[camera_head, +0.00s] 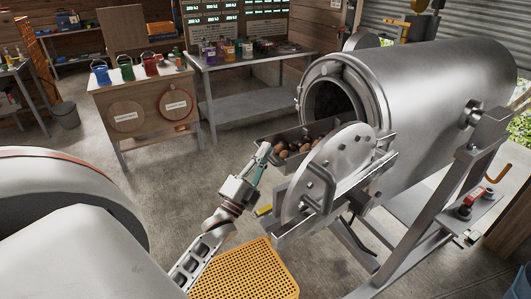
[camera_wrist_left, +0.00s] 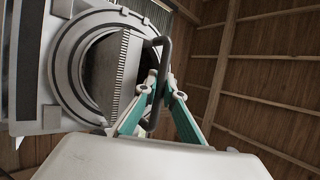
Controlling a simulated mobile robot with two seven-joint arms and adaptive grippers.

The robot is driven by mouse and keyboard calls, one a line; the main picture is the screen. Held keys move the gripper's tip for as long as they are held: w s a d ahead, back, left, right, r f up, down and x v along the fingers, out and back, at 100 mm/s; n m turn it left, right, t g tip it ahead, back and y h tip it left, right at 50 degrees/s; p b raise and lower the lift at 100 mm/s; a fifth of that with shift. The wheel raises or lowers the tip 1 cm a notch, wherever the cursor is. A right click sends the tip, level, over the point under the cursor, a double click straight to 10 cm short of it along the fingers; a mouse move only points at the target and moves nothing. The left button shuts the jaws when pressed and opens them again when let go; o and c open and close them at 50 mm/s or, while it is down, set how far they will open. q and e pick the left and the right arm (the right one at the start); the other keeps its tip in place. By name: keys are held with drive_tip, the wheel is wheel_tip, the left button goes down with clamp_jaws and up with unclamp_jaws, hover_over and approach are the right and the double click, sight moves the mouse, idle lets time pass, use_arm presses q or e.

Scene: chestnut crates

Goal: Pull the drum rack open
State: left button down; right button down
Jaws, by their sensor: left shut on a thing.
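The metal drum (camera_head: 430,105) lies on its stand at the right of the head view, with its round mouth open. The drum rack (camera_head: 262,163), a grey tray holding several brown chestnuts (camera_head: 292,150), sticks out of the mouth. My left gripper (camera_head: 265,150) is at the outer end of the rack. In the left wrist view, its teal fingers (camera_wrist_left: 160,92) are shut on the rack's dark handle (camera_wrist_left: 166,50). The toothed rack edge (camera_wrist_left: 118,75) and drum mouth (camera_wrist_left: 88,60) show behind it. My right gripper is out of view.
A round metal door (camera_head: 330,175) stands open in front of the drum, close to the rack. A yellow perforated crate (camera_head: 245,272) is on the floor below. A wooden counter with cups (camera_head: 140,85) and a metal table (camera_head: 250,62) stand behind. Floor left of the rack is clear.

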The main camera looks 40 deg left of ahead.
use_arm(q)
drive_tip(key=c, duration=2.1)
unclamp_jaws()
drive_tip(key=shift+r, duration=0.1)
drive_tip(key=shift+c, duration=0.2)
drive_tip(key=v, duration=1.2)
drive_tip(key=shift+d, duration=0.1)
